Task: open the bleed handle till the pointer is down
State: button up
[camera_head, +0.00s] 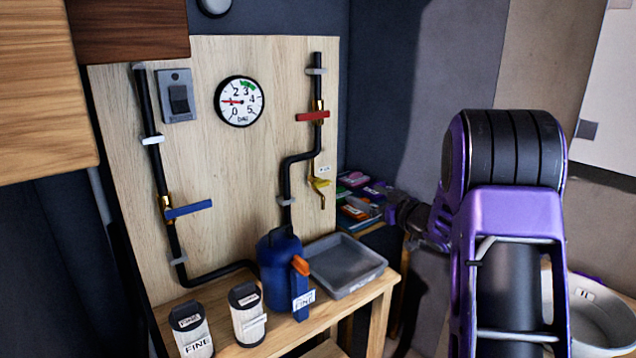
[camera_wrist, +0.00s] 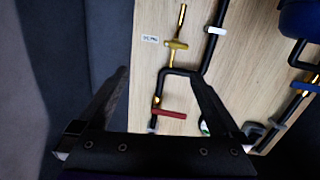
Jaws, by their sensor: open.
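The yellow bleed handle (camera_head: 319,184) sits on a brass tap at the lower right of the wooden board, under a small white label. In the wrist view the bleed handle (camera_wrist: 176,44) lies beyond my fingertips, nearer the right finger. The round gauge (camera_head: 240,101) has a red pointer directed left, near the 1; its green band is by the 3. My gripper (camera_head: 390,212) is to the right of the tap, partly hidden by my arm. In the wrist view my gripper (camera_wrist: 156,76) is open, with nothing between its fingers.
A red handle (camera_head: 312,117) is on the pipe above the tap, and a blue handle (camera_head: 188,210) is on the left pipe. A blue canister (camera_head: 279,262), a grey tray (camera_head: 345,281) and two labelled containers stand on the bench. Small packets (camera_head: 355,207) lie beside my gripper.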

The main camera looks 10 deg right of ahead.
aim_at(325, 184)
jog(key=w+a, duration=0.3)
jog(key=w, duration=0.1)
jog(key=w+a+f+y, duration=0.1)
jog(key=w+a, duration=0.2)
jog(key=w, duration=0.2)
jog(key=w+a+f+y, duration=0.1)
jog(key=w+a, duration=0.2)
jog(key=w, duration=0.1)
jog(key=shift+w+a+b, duration=0.25)
jog(key=shift+a+b, duration=0.05)
jog(key=shift+a, duration=0.1)
jog(key=c, duration=1.4)
